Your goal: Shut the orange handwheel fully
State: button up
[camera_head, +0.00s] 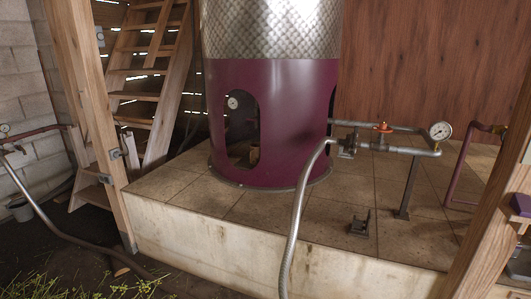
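The orange handwheel (383,127) is small and sits on top of the pipe run (397,150) to the right of the still. Whether it is open or shut cannot be told at this size. A round white gauge (440,131) stands on the same pipe, to the right of the handwheel. My gripper is not in view.
The still (272,130), purple below and quilted metal above, stands on a raised tiled platform (345,206). A metal hose (297,215) hangs over its front edge. Wooden posts (90,110) flank it; wooden stairs (150,75) rise behind left. Grassy ground lies at lower left.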

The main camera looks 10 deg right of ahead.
aim_at(383, 128)
jog(key=i+j+z, duration=0.2)
jog(key=i+z, duration=0.15)
jog(key=i+j+z, duration=0.35)
jog(key=i, duration=0.15)
jog(key=i+j+z, duration=0.35)
